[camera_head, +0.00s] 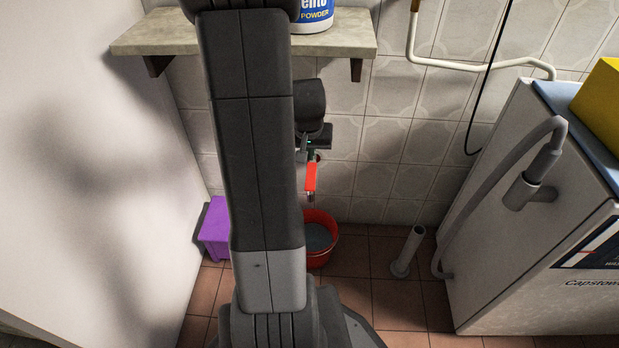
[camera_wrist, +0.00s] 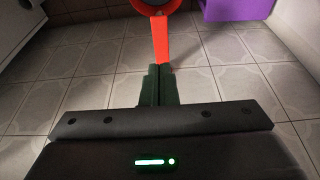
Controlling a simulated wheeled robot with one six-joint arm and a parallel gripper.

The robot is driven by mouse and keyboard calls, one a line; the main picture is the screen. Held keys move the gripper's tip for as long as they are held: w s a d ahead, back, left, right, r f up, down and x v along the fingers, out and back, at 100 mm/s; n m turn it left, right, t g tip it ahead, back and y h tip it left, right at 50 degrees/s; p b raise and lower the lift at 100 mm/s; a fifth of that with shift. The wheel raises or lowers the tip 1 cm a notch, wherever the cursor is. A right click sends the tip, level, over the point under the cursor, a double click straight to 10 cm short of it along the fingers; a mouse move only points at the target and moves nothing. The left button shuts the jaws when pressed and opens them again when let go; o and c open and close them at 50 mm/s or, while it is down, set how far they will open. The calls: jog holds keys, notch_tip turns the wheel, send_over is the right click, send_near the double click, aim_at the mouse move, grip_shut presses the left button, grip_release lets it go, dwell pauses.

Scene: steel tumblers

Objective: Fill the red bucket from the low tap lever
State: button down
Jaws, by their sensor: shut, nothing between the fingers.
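The red tap lever (camera_head: 311,178) hangs against the tiled wall in the head view, with a small metal piece at its lower end. It also shows in the wrist view (camera_wrist: 161,42), just beyond my fingertips. My gripper (camera_head: 314,155) is shut and empty at the lever's upper end; its fingertips (camera_wrist: 159,70) meet the lever's end in the picture, but I cannot tell whether they touch. The red bucket (camera_head: 331,250) stands on the floor below the lever, partly hidden by my arm. A grey surface (camera_head: 316,236) shows inside; I cannot tell whether it is water.
A purple box (camera_head: 215,229) stands left of the bucket. A short upright white pipe (camera_head: 409,250) rises from the floor at right, beside a white machine (camera_head: 530,265) with a grey hose (camera_head: 480,190). A stone shelf (camera_head: 345,40) holding a tub (camera_head: 313,14) is above.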

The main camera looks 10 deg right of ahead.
aim_at(310, 185)
jog(key=shift+f, duration=0.15)
jog(key=b+x, duration=0.1)
jog(key=x, duration=0.3)
jog(key=b+x, duration=0.2)
jog(key=x, duration=0.2)
jog(key=b+x, duration=0.2)
jog(key=x, duration=0.2)
jog(key=shift+s+f, duration=0.2)
jog(key=shift+f, duration=0.25)
jog(key=shift+f+b, duration=0.35)
jog(key=shift+f, duration=0.1)
